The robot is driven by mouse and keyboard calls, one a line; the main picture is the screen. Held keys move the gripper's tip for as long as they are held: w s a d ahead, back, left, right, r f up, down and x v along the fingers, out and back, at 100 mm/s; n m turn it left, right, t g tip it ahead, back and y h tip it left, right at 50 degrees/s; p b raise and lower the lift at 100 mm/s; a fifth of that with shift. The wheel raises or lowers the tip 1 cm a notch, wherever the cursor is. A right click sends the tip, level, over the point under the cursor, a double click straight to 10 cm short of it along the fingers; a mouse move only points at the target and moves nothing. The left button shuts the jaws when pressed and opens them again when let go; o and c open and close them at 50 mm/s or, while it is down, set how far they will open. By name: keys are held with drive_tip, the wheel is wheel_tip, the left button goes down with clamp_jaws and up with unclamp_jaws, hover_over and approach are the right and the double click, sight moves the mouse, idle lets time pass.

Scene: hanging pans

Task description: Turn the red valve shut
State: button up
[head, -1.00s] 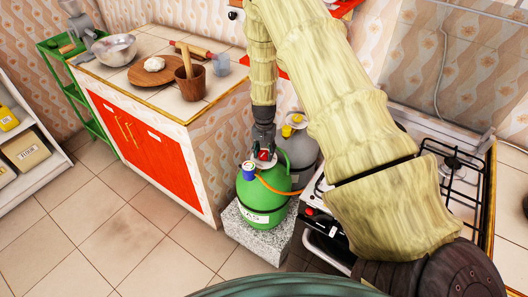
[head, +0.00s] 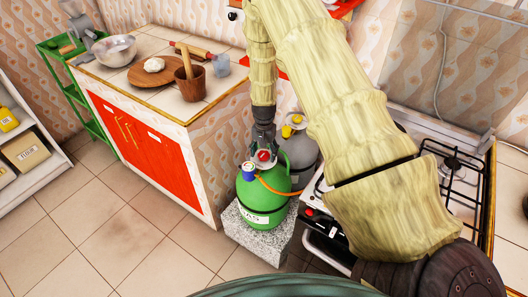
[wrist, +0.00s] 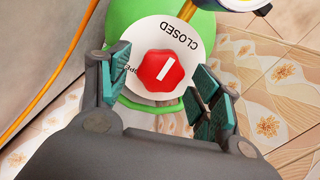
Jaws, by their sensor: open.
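The red valve (wrist: 164,70) is a knob with a white bar mark, on a white round dial (wrist: 150,30) atop the green gas cylinder (head: 262,196). The dial reads CLOSED, upside down above the knob in the wrist view, and a partly hidden OPEN at the knob's left. In the head view the red valve (head: 264,156) shows just below my gripper (head: 263,138). In the wrist view my gripper (wrist: 161,72) is open, with a finger pad on each side of the knob and gaps between.
An orange hose (head: 275,188) and a blue-topped fitting (head: 249,170) sit beside the valve. A grey cylinder (head: 298,150) stands behind. The stove (head: 455,170) is at the right, the red-fronted counter (head: 150,150) at the left. The cylinder stands on a stone block (head: 255,240).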

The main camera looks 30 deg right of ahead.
sight(264, 154)
wheel_tip(264, 154, up, 12)
idle(0.6)
idle(0.5)
